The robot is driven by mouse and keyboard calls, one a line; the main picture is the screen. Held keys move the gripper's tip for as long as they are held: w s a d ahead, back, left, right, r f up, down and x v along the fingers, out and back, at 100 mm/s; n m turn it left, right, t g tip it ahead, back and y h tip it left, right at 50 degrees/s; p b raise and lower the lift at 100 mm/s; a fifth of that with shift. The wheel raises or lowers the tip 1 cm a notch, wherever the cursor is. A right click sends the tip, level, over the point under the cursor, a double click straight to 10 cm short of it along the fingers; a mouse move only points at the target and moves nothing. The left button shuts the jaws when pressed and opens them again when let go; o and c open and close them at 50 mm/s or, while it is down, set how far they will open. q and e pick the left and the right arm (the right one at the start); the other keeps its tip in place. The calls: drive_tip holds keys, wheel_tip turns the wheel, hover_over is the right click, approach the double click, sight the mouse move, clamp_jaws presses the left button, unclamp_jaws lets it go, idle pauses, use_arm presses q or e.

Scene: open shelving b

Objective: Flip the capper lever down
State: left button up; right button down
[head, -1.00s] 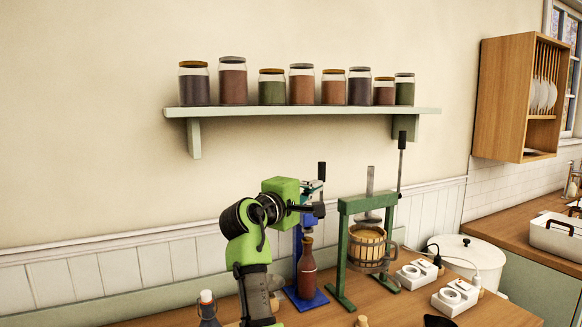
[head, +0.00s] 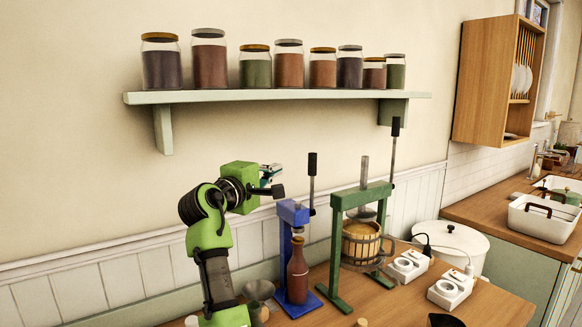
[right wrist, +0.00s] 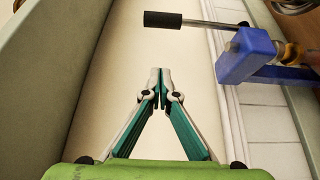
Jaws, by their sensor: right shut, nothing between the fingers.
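The blue capper (head: 294,212) stands on the wooden table with its lever (head: 312,176) pointing up, tipped with a black handle. A brown bottle (head: 297,270) stands upright under the capper head. My right gripper (head: 270,174) is shut and empty, left of the lever and apart from it, above and left of the capper's blue top. In the right wrist view, the closed fingertips (right wrist: 160,75) point at the bare wall. There, the lever's black handle (right wrist: 163,19) and the blue capper head (right wrist: 246,55) lie beyond and to the right. My left gripper is not in view.
A green press (head: 336,235) with a wooden basket and its own upright lever stands right of the capper. White socket boxes (head: 450,289) and a white lidded pot (head: 462,240) are further right. A shelf (head: 280,96) with several jars hangs above.

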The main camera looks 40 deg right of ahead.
sight(312, 183)
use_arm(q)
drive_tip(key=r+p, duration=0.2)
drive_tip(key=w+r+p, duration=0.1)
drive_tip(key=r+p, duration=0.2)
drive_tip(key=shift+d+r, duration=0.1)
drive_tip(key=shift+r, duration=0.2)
use_arm(e)
drive_tip(key=d, duration=0.9)
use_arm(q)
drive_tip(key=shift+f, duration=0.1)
use_arm(e)
drive_tip(key=shift+s, duration=0.1)
